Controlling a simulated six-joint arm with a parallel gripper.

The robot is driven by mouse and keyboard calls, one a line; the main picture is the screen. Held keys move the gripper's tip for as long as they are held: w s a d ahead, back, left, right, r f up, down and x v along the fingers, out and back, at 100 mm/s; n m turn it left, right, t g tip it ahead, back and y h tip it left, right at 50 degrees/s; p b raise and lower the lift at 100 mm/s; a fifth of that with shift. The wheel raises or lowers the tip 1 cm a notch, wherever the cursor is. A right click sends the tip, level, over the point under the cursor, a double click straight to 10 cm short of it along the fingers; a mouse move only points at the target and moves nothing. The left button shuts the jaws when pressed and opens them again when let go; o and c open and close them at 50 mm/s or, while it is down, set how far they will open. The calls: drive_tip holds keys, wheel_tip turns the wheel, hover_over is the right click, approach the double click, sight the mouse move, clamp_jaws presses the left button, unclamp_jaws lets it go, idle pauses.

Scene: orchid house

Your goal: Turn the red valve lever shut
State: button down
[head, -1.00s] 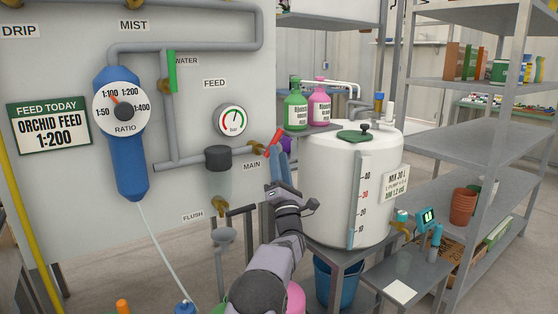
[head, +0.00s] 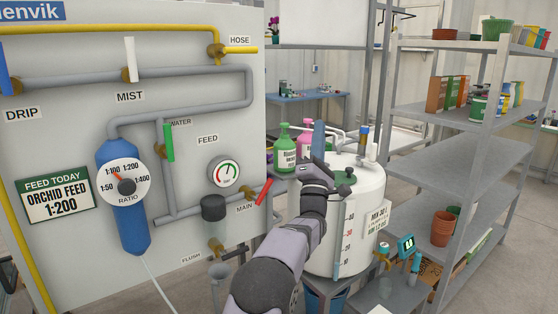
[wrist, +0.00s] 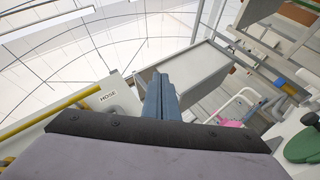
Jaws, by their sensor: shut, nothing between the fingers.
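The red valve lever (head: 264,192) is at the right end of the grey MAIN pipe (head: 190,212), on the panel's right edge. It slants steeply up to the right, across the line of the pipe. My gripper (head: 318,126) is raised above and to the right of the lever, clear of it, with its blue fingers pointing up in front of the shelf area. In the wrist view the fingers (wrist: 158,90) are together with nothing between them. The lever does not show in the wrist view.
A white tank (head: 352,215) stands right of the panel, close to my arm. The green WATER lever (head: 169,143) and the gauge (head: 225,173) are on the panel. Metal shelves (head: 440,155) stand at right.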

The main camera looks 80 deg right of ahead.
drive_tip(key=s+m+g+y+p, duration=0.4)
drive_tip(key=s+m+g+y, duration=0.4)
drive_tip(key=s+m+g, duration=0.5)
drive_tip(key=s+a+f+m+t+y+p, duration=0.1)
drive_tip(key=s+a+f+m+t+y, duration=0.15)
drive_tip(key=f+m+t+y, duration=0.75)
drive_tip(key=w+d+f+m+t+h, duration=0.1)
drive_tip(key=w+f+m, duration=0.45)
drive_tip(key=f, duration=0.25)
drive_tip(key=w+f+m+t+h, duration=0.1)
drive_tip(key=w+f+m+t, duration=0.1)
drive_tip(key=w+f+m, duration=0.55)
drive_tip(key=w+d+r+m+t+h, duration=0.2)
drive_tip(key=w+r+m+t, duration=0.3)
drive_tip(key=w, duration=0.3)
drive_tip(key=shift+w+r+m+t+h, duration=0.35)
drive_tip(key=shift+r+m+h, duration=0.15)
drive_tip(key=shift+r+h, duration=0.3)
drive_tip(key=shift+d, duration=0.1)
